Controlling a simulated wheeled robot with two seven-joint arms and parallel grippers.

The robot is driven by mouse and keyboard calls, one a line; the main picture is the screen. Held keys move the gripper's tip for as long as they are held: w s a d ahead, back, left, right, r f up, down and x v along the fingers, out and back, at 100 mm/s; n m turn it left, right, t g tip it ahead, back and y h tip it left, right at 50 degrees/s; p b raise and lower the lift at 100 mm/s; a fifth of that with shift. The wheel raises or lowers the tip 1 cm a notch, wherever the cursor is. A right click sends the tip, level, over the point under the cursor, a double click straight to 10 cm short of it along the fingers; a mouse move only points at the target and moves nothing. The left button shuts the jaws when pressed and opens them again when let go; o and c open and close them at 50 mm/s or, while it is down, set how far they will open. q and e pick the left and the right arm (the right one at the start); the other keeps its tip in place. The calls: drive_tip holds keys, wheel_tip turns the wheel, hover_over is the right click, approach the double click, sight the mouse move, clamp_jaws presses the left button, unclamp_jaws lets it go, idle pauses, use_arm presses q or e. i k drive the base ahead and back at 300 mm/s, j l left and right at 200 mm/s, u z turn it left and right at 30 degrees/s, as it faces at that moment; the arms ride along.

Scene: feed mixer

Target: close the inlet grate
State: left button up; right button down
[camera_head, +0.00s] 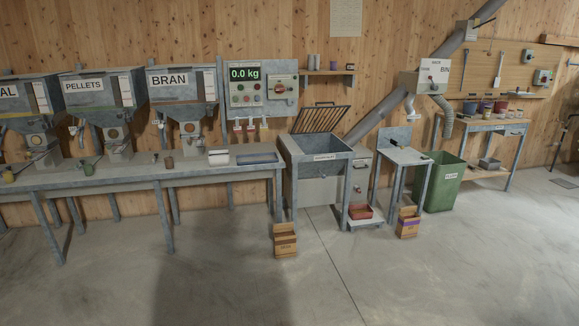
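The inlet grate (321,119) is a dark barred frame at the back edge of the grey metal mixer box (319,172). It stands raised and tilted up towards the wooden wall, so the box's square opening (316,145) is uncovered. The grate's lower edge meets the rear of the box. Neither of my grippers shows in the head view.
A long metal bench (130,177) with hoppers above it, including the bran hopper (185,85), runs left of the mixer. A small stand (402,155) and a green bin (442,182) are to the right. Cardboard boxes (285,241) sit in front; the floor (420,285) before them is clear.

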sight(339, 106)
drive_tip(key=i, duration=3.9)
